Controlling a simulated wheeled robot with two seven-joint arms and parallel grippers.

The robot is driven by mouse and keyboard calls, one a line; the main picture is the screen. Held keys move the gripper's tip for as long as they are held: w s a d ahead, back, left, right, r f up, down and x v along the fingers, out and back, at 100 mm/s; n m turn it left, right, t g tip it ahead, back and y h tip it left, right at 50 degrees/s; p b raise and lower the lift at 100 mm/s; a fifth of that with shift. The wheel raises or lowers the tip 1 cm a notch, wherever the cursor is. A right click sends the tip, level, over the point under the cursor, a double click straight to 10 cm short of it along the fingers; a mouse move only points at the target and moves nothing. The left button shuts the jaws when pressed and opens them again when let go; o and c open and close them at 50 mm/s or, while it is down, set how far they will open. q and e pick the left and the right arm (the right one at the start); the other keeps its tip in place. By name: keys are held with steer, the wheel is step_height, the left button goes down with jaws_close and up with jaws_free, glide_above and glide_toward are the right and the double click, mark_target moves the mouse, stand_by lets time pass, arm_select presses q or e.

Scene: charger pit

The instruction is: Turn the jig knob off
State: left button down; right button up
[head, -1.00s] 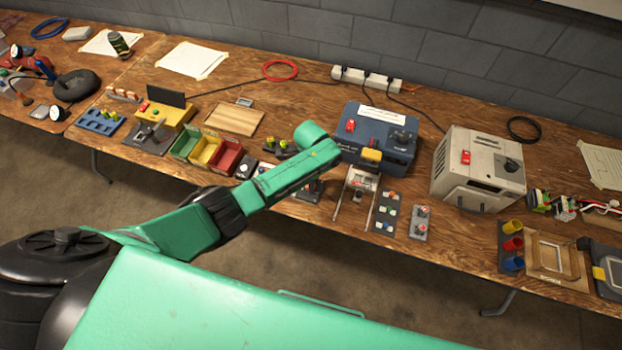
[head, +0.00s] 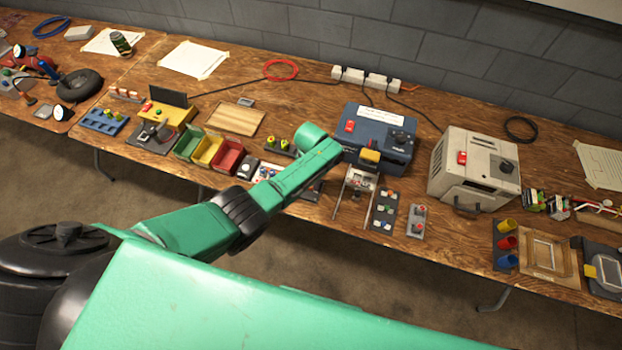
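Two boxes carry a black knob: a blue box (head: 351,152) with a red switch (head: 349,127) and a knob (head: 400,136), and a beige box (head: 442,172) with a red switch (head: 461,157) and a knob (head: 506,166). I cannot tell which thing is the jig, nor read either knob's setting. My green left arm reaches from the left over the bench front, its end beside the blue box's left side. My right gripper is not in view.
Green, yellow and red bins (head: 228,156) stand left of my arm. A power strip (head: 365,78) lies at the back.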

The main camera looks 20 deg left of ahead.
arm_select(q)
steer(key=shift+w+r+n, duration=0.1)
steer(key=shift+n, duration=0.6)
steer(key=shift+c, duration=2.2)
jaws_free()
